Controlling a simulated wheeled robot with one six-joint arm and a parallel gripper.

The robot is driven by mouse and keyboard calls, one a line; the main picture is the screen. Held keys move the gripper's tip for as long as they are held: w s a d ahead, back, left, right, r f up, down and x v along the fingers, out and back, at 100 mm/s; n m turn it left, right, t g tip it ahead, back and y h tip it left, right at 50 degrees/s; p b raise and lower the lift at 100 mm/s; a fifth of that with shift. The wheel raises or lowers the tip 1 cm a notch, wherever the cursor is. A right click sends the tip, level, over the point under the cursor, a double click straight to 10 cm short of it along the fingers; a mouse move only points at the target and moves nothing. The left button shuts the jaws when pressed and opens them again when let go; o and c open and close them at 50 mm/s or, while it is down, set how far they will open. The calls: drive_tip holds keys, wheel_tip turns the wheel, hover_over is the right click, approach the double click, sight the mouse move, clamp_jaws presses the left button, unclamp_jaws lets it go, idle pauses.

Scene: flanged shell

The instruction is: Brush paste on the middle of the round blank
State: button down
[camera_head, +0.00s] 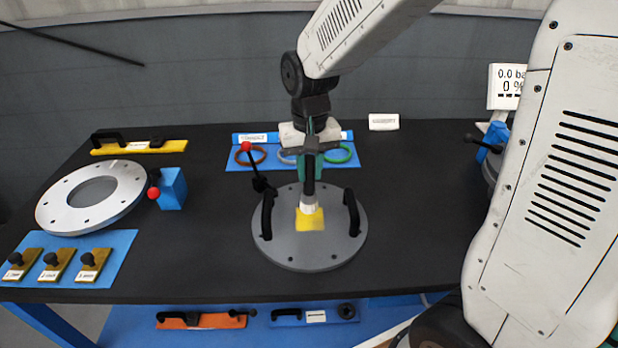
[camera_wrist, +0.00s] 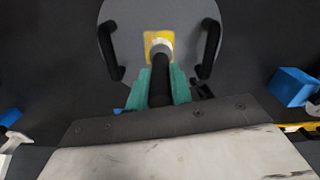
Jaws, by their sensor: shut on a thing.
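The round grey blank (camera_head: 285,248) lies on the black table with two black handles on its face; it also shows in the wrist view (camera_wrist: 122,40). My gripper (camera_head: 310,160) is over the blank, shut on the dark handle of a brush (camera_head: 309,203), which is held upright. In the wrist view the green fingers (camera_wrist: 160,88) close around the brush handle (camera_wrist: 159,85). The brush's pale lower end is at a yellow patch (camera_head: 311,222) in the middle of the blank. I cannot tell whether the tip touches. The brush hides part of the patch.
A flanged ring (camera_head: 92,200) lies at left beside a blue block (camera_head: 173,188). A blue mat (camera_head: 262,158) with coloured rings is behind the blank. Three knobbed blocks (camera_head: 52,265) sit front left. A red-knobbed lever (camera_head: 256,170) stands near the blank's left edge. The table right of the blank is clear.

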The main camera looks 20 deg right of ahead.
drive_tip(key=shift+r, duration=1.1)
drive_tip(key=shift+f, duration=0.25)
